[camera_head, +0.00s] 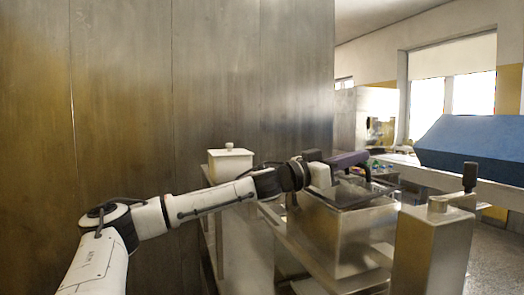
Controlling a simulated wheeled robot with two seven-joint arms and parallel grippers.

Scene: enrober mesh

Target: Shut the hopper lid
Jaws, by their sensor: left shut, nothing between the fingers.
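A metal box-shaped hopper (335,238) stands right of the centre. A dark, flat plate that looks like its lid (352,196) shows at the hopper's top, partly behind my gripper; I cannot tell how far it stands open. My left arm reaches in from the left, and my left gripper (352,160) is just above the hopper's top. Its dark fingers point right and are shut with nothing between them. I cannot tell whether they touch the lid. My right gripper is out of view.
A white box with a knobbed top (231,164) stands behind my left arm. A metal post with a dark knob (436,240) stands at the right front. A large blue cover (472,147) is at the right. A tall metal wall (170,90) closes off the back left.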

